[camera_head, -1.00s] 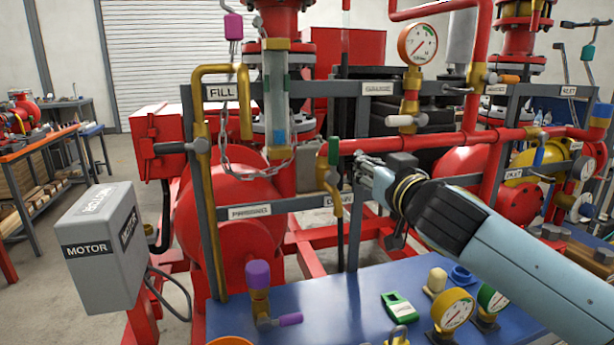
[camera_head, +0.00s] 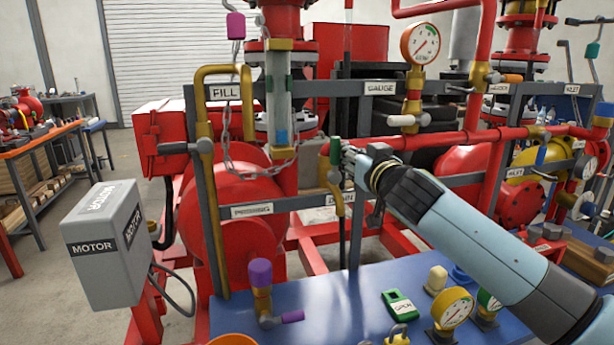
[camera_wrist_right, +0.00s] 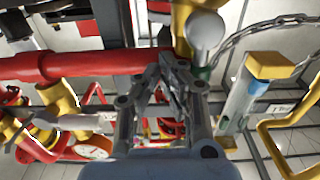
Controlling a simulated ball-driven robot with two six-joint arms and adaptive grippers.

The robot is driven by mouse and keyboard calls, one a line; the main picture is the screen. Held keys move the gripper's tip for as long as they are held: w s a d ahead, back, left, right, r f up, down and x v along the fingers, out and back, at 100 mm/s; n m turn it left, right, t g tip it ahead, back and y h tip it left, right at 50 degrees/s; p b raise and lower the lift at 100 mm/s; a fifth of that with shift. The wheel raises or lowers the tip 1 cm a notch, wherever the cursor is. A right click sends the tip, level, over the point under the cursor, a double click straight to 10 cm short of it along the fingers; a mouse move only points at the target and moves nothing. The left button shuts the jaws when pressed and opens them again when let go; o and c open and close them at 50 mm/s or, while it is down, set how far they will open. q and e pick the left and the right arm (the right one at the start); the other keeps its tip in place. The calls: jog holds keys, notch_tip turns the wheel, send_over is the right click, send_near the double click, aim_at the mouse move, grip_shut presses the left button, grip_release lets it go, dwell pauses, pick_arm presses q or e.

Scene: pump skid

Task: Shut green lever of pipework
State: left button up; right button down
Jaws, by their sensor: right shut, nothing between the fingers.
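The green lever (camera_head: 335,150) stands upright on a brass valve (camera_head: 337,190) at the left end of the red horizontal pipe, above a small label. My right gripper (camera_head: 349,154) is shut and empty just right of the lever, its fingertips very close to it. I cannot tell whether they touch. In the right wrist view the shut fingers (camera_wrist_right: 174,68) reach toward the red pipe (camera_wrist_right: 90,65). My left gripper is out of view.
The FILL pipe (camera_head: 207,120), a hanging chain (camera_head: 228,140) and a clear sight tube are left of the lever. A pressure gauge (camera_head: 420,44) rises at right. The blue bench top (camera_head: 340,300) below carries a purple-handled valve, a green tag and small gauges.

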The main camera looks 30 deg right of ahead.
jog(key=a, duration=0.1)
jog(key=a+r+p, duration=0.1)
jog(key=p, duration=0.1)
jog(key=shift+w+a+r, duration=0.15)
jog(key=shift+w+a, duration=0.15)
jog(key=shift+a, duration=0.1)
jog(key=shift+w+a, duration=0.2)
jog(key=shift+a, duration=0.65)
jog(key=shift+a+f+b, duration=0.75)
jog(key=shift+a+f, duration=0.1)
jog(key=shift+a, duration=0.45)
send_near(331, 151)
jog(key=shift+w+a+f, duration=0.65)
jog(key=shift+w+a, duration=0.25)
jog(key=shift+a, duration=0.75)
